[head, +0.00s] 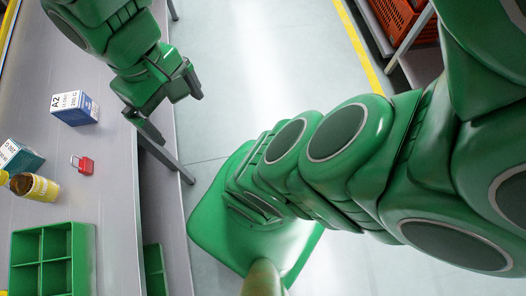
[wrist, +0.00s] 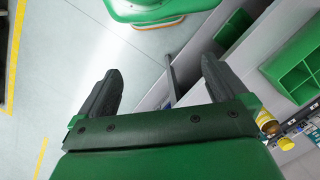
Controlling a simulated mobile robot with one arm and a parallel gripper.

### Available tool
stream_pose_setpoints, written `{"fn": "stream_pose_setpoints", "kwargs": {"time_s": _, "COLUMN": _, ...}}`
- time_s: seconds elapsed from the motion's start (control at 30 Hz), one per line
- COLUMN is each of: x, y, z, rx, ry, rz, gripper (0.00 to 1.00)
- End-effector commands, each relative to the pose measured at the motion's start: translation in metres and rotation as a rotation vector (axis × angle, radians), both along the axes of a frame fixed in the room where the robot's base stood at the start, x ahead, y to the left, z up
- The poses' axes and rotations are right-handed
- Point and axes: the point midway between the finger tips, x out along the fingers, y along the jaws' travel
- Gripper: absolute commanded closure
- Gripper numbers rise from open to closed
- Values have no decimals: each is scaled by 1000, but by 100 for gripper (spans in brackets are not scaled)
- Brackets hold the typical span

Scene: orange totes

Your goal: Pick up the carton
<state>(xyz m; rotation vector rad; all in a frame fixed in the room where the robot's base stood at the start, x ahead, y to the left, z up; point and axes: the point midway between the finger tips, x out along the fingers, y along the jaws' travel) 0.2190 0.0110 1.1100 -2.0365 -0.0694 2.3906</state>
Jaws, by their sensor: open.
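A blue and white carton (head: 75,107) marked "A2" stands on the grey table at the left in the head view. A second, teal and white box (head: 18,157) lies lower left of it, cut by the frame edge; I cannot tell which one the task means. My gripper (head: 174,108) is open and empty, to the right of the blue carton, beside the table edge and apart from the carton. In the wrist view its two dark fingers (wrist: 160,66) are spread with nothing held between them. No carton can be clearly made out there.
A red padlock (head: 83,165), a yellow-labelled jar (head: 36,187) and a green divided tray (head: 55,262) are on the table. An orange crate (head: 404,20) sits on a rack at the top right.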

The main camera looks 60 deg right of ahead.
Motion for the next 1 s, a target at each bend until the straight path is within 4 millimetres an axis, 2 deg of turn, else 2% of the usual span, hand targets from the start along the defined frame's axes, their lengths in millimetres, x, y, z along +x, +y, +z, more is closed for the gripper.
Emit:
{"fn": "stream_pose_setpoints", "kwargs": {"time_s": 0.03, "x": 2, "y": -14, "z": 4, "rx": -44, "ry": 6, "rz": -39, "gripper": 0}}
{"fn": "stream_pose_setpoints", "kwargs": {"time_s": 0.4, "x": 3, "y": -13, "z": 33, "rx": -42, "ry": 7, "rz": -37, "gripper": 0}}
{"fn": "stream_pose_setpoints", "kwargs": {"time_s": 0.77, "x": 45, "y": 20, "z": 35, "rx": 51, "ry": -121, "rz": 37, "gripper": 0}}
{"fn": "stream_pose_setpoints", "kwargs": {"time_s": 1.0, "x": 88, "y": 61, "z": 45, "rx": 158, "ry": -268, "rz": 104, "gripper": 0}}
